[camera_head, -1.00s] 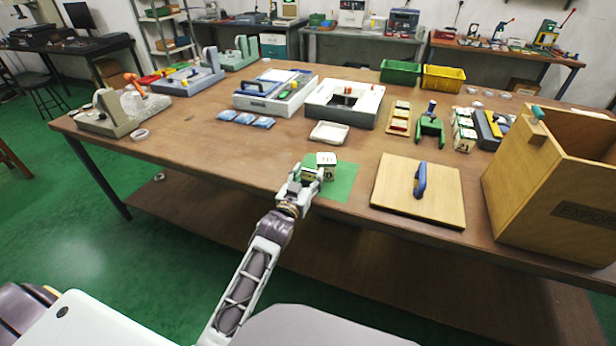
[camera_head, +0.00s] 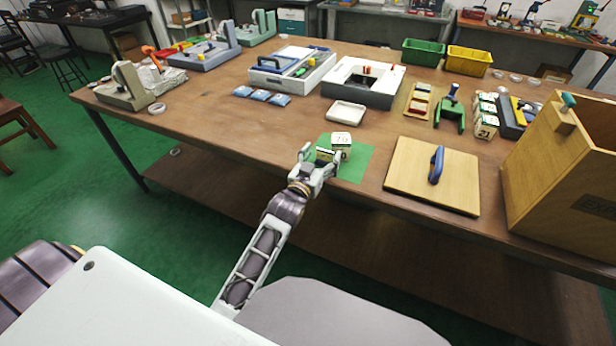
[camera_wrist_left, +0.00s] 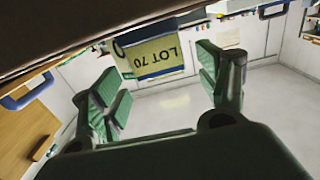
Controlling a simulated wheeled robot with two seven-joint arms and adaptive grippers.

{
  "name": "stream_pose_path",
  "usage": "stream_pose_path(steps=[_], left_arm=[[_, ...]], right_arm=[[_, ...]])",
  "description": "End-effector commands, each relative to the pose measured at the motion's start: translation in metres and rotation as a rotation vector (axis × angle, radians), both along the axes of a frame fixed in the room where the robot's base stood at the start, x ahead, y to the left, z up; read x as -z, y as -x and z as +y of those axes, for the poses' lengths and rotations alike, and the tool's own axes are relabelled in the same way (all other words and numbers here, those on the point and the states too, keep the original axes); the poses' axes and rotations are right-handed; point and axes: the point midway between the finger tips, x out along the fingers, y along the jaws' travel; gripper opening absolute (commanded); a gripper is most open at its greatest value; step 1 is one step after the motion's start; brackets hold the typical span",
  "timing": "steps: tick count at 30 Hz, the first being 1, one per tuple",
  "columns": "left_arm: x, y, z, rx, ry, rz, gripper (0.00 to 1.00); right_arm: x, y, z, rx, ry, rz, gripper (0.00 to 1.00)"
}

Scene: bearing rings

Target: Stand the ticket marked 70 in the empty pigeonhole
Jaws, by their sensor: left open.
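The ticket marked 70 (camera_head: 341,139) is a small pale block with a dark number, over the green mat (camera_head: 356,166) near the table's front edge. In the left wrist view its yellow face reads LOT 70 (camera_wrist_left: 160,56), upside down. My left gripper (camera_head: 322,161) is open at the ticket's near left side. In the left wrist view its green-padded fingers (camera_wrist_left: 160,82) stand wide apart, with the ticket's face showing beyond the gap. Several similar pale blocks (camera_head: 486,116) stand in a row at the right, one reading 21. I cannot make out the empty pigeonhole. My right gripper is not in view.
A wooden board with a blue handle (camera_head: 436,165) lies right of the mat. A tall wooden box (camera_head: 560,150) stands at the right end. A white tray (camera_head: 346,113) and blue packets (camera_head: 262,96) lie behind. Bare tabletop (camera_head: 230,125) is left of the mat.

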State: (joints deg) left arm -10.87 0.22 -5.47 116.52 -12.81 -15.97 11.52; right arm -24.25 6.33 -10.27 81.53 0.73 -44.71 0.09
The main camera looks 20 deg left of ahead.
Motion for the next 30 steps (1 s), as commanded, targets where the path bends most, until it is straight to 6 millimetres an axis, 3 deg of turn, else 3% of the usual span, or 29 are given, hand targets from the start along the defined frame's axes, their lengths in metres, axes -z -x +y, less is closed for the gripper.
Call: stream_pose_path(steps=[11,30], left_arm=[[0.000,0.031,0.001,0.000,0.000,0.002,0.75],[0.000,0.082,0.003,-0.001,0.000,0.002,0.75]], right_arm=[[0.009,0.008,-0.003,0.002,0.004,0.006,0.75],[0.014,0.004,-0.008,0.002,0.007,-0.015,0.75]])
